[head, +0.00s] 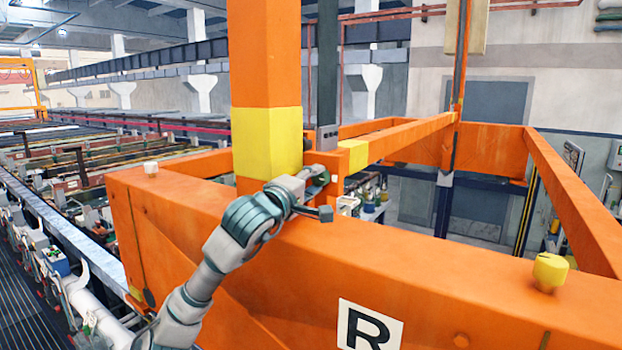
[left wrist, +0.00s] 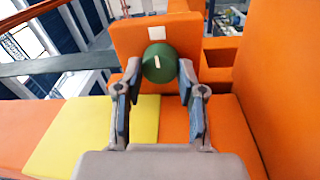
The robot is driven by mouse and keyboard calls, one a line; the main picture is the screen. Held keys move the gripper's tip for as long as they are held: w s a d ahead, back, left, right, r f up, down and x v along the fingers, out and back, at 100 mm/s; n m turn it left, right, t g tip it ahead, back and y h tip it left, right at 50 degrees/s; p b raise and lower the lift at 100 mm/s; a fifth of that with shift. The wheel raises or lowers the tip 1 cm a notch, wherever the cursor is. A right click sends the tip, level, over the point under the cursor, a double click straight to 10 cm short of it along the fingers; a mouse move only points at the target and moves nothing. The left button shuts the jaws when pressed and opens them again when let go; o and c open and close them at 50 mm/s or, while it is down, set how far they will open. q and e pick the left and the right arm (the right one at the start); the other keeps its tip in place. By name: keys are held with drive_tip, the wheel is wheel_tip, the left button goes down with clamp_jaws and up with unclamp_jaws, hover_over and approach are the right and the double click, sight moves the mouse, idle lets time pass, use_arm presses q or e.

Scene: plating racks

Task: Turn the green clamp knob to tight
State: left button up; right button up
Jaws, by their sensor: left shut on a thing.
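The green clamp knob (left wrist: 158,70) is round, with a white line on its face. The line stands almost upright, leaning slightly. It sits on an orange block (left wrist: 135,43) with a white square mark (left wrist: 156,32) above the knob. My left gripper (left wrist: 159,66) is shut on the knob, one fingertip at each side of it. In the head view my left gripper (head: 320,194) reaches over the orange beam beside the yellow-banded post, and its fingers mostly hide the knob. My right gripper is in neither view.
A thick orange post with a yellow band (head: 268,142) rises just behind my left gripper. A wide orange beam (head: 430,262) with an R label (head: 368,328) crosses the front. A yellow cap (head: 550,270) stands on it at right. Rows of racks (head: 75,165) fill the left.

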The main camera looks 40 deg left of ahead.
use_arm(q)
drive_tip(key=shift+w+d+f, duration=0.15)
drive_tip(key=shift+d+f, duration=0.15)
drive_tip(key=shift+f, duration=0.15)
drive_tip(key=o, duration=1.1)
drive_tip(key=shift+c, duration=0.2)
drive_tip(key=shift+o, duration=0.4)
drive_tip(key=shift+r, duration=0.2)
drive_tip(key=shift+s, duration=0.4)
drive_tip(key=s+d, duration=0.1)
drive_tip(key=s, duration=1)
drive_tip(key=shift+d+f, duration=0.35)
drive_tip(key=shift+f, duration=0.1)
